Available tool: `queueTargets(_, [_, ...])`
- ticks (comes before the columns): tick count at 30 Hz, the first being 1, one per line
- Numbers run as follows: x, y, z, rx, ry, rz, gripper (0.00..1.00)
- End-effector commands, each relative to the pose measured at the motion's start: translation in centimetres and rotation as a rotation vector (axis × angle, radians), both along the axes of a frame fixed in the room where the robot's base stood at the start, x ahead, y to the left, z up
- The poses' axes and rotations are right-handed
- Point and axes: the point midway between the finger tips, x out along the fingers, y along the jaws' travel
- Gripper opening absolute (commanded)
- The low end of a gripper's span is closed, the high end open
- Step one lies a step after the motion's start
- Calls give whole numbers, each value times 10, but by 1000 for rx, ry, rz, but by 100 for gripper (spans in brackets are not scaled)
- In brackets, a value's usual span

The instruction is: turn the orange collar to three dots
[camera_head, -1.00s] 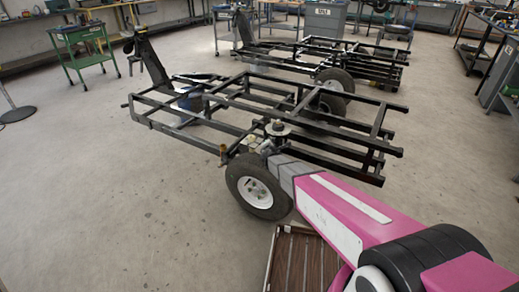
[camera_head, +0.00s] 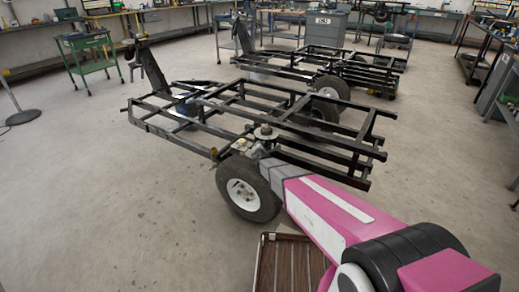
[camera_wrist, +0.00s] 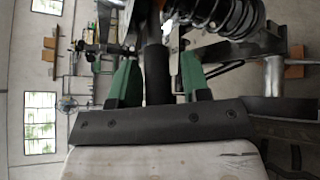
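In the wrist view my gripper (camera_wrist: 160,80) shows two green fingers standing apart. A dark upright cylinder (camera_wrist: 157,72) appears between them, with a gap on its right side; I cannot tell if it is between the fingers or beyond them. A black coil spring (camera_wrist: 225,15) is at the top, right of centre. I cannot make out the orange collar or any dots in either view. In the head view, my pink arm reaches to the near wheel corner of a black frame (camera_head: 150,122); the gripper there is hard to make out.
The near wheel (camera_head: 248,188) stands beside my arm. A small brass-coloured piece (camera_head: 213,153) sits on the frame's edge. A second frame (camera_head: 300,62) stands behind, and a green cart (camera_head: 88,60) at the back left. Floor at the left is open.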

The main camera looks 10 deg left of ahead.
Motion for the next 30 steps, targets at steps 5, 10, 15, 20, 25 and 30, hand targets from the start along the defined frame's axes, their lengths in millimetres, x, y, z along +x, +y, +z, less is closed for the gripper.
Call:
queueTargets(5, [0,0,0,-1,-1,1,48])
queueTargets(10, [-1,0,1,-2,-1,1,48])
queueTargets(15, [-12,-1,4,-2,-1,2,48])
queueTargets(20, [-34,-4,9,-2,-1,2,48])
queueTargets(25, [-66,-9,16,-2,-1,2,48])
queueTargets(30, [-94,-13,21,-1,0,1,48])
